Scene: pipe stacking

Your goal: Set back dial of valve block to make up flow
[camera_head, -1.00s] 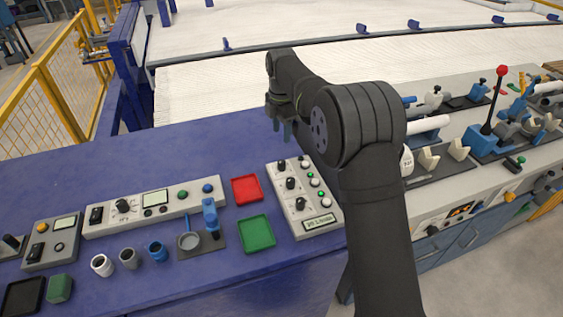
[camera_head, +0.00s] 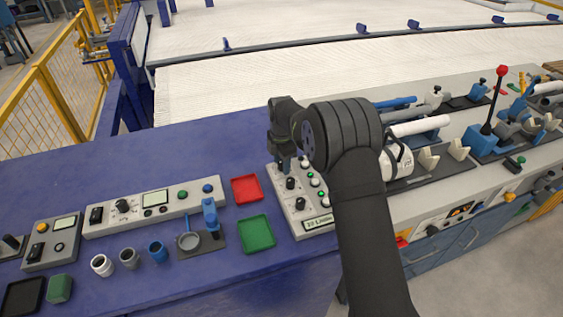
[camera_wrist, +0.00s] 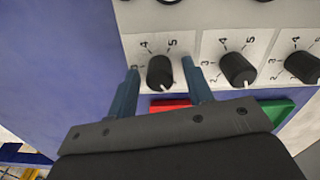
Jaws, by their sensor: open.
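The valve block (camera_head: 312,223) is a pale panel with a column of black dials and lit green buttons. My gripper (camera_head: 284,166) is over its back end and hides the back dial there. In the wrist view the back dial (camera_wrist: 160,72) is the leftmost black knob. My gripper (camera_wrist: 160,68) is open, with one blue-grey finger on each side of this knob. Whether the fingers touch it I cannot tell. Its white mark points toward the lower right, away from the printed 4 and 5. The middle dial (camera_wrist: 238,69) and front dial (camera_wrist: 303,66) stand to its right.
A red tray (camera_head: 246,189) and a green tray (camera_head: 257,234) lie left of the block. A grey-and-blue fixture (camera_head: 210,215) stands beside the green tray. A white canister (camera_head: 396,163) and a tall red-knobbed lever (camera_head: 497,95) stand to the right.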

